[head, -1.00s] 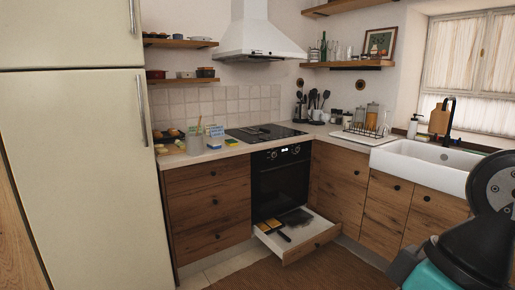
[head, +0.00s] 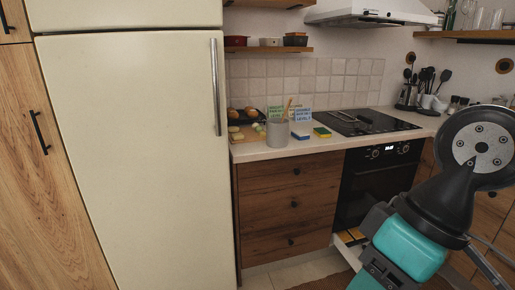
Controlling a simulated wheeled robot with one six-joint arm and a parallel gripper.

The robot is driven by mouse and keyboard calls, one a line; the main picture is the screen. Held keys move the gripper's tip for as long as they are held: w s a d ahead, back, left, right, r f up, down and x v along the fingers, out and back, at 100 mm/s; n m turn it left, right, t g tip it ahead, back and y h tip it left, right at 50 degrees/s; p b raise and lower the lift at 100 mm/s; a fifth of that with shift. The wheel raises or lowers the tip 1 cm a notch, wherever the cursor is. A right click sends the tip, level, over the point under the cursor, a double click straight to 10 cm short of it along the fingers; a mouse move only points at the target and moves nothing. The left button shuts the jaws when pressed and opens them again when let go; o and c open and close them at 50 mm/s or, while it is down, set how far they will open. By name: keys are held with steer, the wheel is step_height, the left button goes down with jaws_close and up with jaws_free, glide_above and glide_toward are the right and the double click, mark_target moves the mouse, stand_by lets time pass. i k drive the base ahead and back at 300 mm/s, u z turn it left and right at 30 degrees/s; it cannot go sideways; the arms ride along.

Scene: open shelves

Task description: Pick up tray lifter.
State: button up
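A thin metal item (head: 345,117) lies on the left part of the black hob (head: 372,121). It may be the tray lifter, but it is too small to tell for sure. My arm fills the lower right of the head view and covers part of the oven and the drawer below. The fingers of my gripper do not show, so its state is hidden.
A tall cream fridge (head: 130,130) stands at the left. The counter (head: 262,152) holds a grey utensil pot (head: 278,134), a sponge (head: 322,132) and food on a dark tray. An open low drawer (head: 343,247) is partly hidden behind my arm.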

mark_target(359, 118)
steer(key=i, duration=2.05)
steer(key=z, duration=0.45)
steer(key=i, duration=0.75)
steer(key=z, duration=0.25)
